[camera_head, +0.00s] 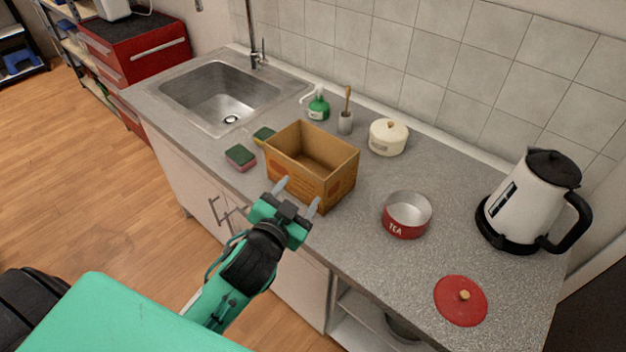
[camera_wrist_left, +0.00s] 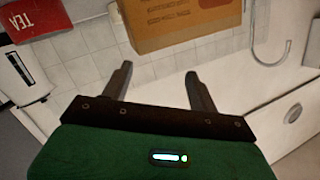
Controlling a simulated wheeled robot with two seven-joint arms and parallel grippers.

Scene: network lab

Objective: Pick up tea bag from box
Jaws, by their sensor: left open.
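An open brown cardboard box (camera_head: 318,181) stands on the grey counter. No tea bag can be made out in it; part of its floor is hidden by its front wall. My left gripper (camera_head: 296,195) is open and empty, in front of the box's near side. In the left wrist view the gripper's two fingers (camera_wrist_left: 158,88) are apart, with the box (camera_wrist_left: 185,25) beyond their tips. A red and white tin marked TEA (camera_head: 405,222) stands open right of the box and shows in the left wrist view (camera_wrist_left: 32,20). My right gripper is not in view.
A red lid (camera_head: 461,300) lies near the counter's front right. A white kettle (camera_head: 530,205) stands at the right. A cream pot (camera_head: 388,137), a brush cup (camera_head: 346,122), a green soap bottle (camera_head: 318,106) and sponges (camera_head: 241,157) surround the box. The sink (camera_head: 220,97) is left.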

